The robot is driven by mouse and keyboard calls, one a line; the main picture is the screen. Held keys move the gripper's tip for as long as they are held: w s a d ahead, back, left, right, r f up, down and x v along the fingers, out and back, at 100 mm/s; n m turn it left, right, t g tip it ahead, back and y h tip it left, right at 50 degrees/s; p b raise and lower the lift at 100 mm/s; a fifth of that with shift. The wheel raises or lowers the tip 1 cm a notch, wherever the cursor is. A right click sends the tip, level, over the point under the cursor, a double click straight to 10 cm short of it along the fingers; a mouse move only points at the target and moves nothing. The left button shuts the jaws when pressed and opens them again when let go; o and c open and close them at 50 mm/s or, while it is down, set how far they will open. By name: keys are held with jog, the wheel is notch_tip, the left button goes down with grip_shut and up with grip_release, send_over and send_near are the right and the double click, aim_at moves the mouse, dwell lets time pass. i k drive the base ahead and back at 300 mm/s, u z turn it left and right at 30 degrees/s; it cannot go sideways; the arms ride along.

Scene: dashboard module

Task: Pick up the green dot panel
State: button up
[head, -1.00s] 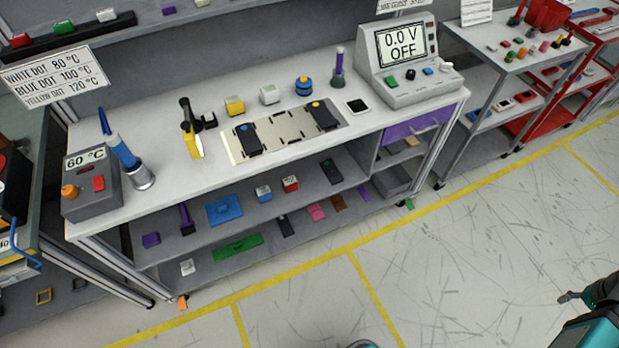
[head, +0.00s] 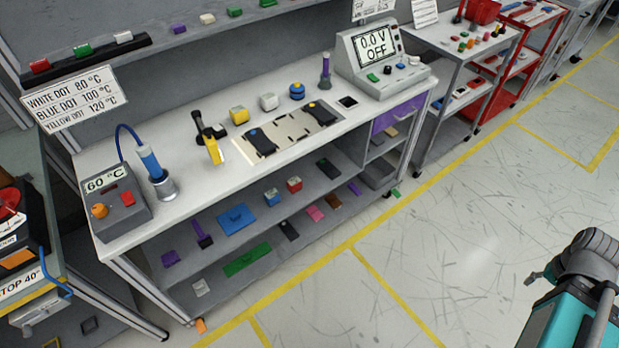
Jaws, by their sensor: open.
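No green dot is clear on any panel. Two dark panels lie on the tan board (head: 290,132) on the bench: one with a blue dot (head: 262,143) and one with a yellow dot (head: 321,112). Two more dark panels lie on the lower shelves, one at the upper level (head: 328,168) and one lower (head: 289,230); their dots are too small to tell. My gripper (head: 537,277) is at the right edge, over the floor, far from the bench and its panels. It is small and partly seen; it looks open and empty.
The workbench (head: 200,205) carries a 60 °C soldering station (head: 117,202) and a 0.0 V meter (head: 380,58). A green flat piece (head: 247,260) lies on its bottom shelf. A grey cart (head: 452,62) stands to the right. The floor in front (head: 440,240) is clear.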

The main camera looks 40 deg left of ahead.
aim_at(328, 168)
jog(key=k, duration=0.85)
jog(key=u, duration=2)
jog(key=i, duration=1)
